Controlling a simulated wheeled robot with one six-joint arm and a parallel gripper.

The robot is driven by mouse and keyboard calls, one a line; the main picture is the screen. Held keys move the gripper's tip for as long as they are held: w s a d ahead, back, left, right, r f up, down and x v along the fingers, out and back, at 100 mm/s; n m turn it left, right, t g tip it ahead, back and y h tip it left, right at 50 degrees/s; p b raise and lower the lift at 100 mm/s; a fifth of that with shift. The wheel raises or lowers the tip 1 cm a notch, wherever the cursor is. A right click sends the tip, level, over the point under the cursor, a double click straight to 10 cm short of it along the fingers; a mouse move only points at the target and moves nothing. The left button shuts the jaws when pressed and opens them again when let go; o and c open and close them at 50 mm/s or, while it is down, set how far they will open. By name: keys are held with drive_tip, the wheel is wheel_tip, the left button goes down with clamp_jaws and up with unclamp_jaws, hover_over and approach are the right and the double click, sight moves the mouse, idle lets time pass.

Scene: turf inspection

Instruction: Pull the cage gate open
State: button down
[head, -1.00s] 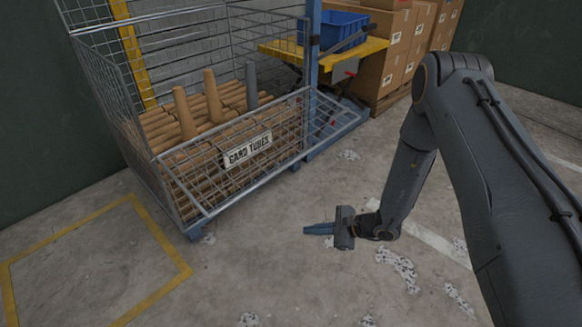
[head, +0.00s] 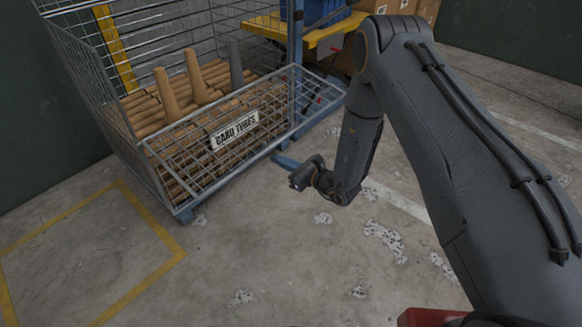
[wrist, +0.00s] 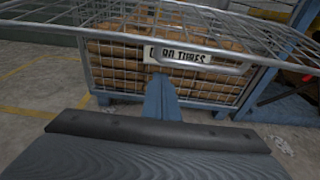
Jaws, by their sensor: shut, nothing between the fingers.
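The wire mesh cage (head: 172,192) stands at the left in the head view, with stacked card tubes inside. Its gate (head: 318,104) leans outward from the front, its outer rail jutting over the floor. A white "CARD TUBES" label (head: 234,130) shows on the front, and in the wrist view (wrist: 180,55) a grey handle-like bar (wrist: 205,68) runs close below it. My gripper (head: 282,160) is shut and empty, its blue fingers pointing at the cage front. In the wrist view the fingertips (wrist: 160,80) overlap the area below the label; I cannot tell whether they touch anything.
A yellow cart (head: 318,32) with a blue bin (head: 325,8) stands behind the cage, beside cardboard boxes (head: 385,6). A blue post (head: 292,50) stands at the cage's right. The yellow-marked floor (head: 85,255) in front is clear.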

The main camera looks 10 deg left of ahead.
drive_tip(key=shift+r, duration=1.9)
